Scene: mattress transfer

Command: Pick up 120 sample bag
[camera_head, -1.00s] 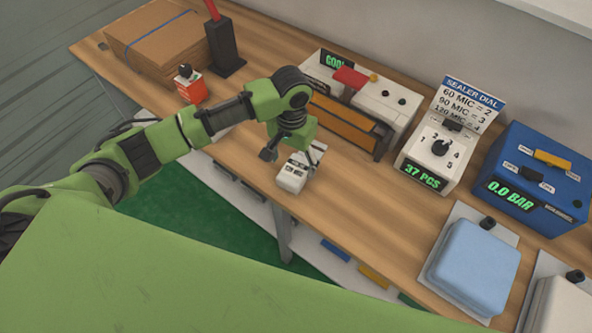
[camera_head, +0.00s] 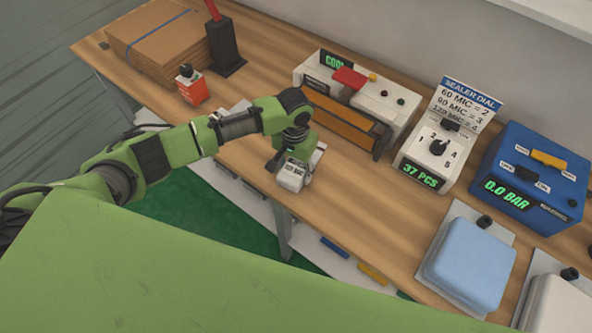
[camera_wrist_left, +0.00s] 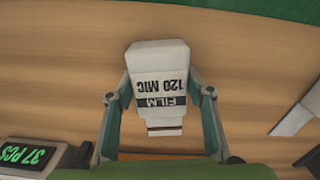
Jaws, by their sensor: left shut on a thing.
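The 120 sample bag (camera_head: 292,176) is a small white block on the wooden bench near its front edge. The bag appears to be still at the bench top. My right gripper is not in view.
Behind the bag stands a white sealer (camera_head: 385,98) with an orange front. Right of it are a dial box (camera_head: 425,160), a blue gauge box (camera_head: 530,175) and a light blue pad (camera_head: 468,262). Cardboard (camera_head: 150,45) and an orange-red box (camera_head: 192,90) lie back left.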

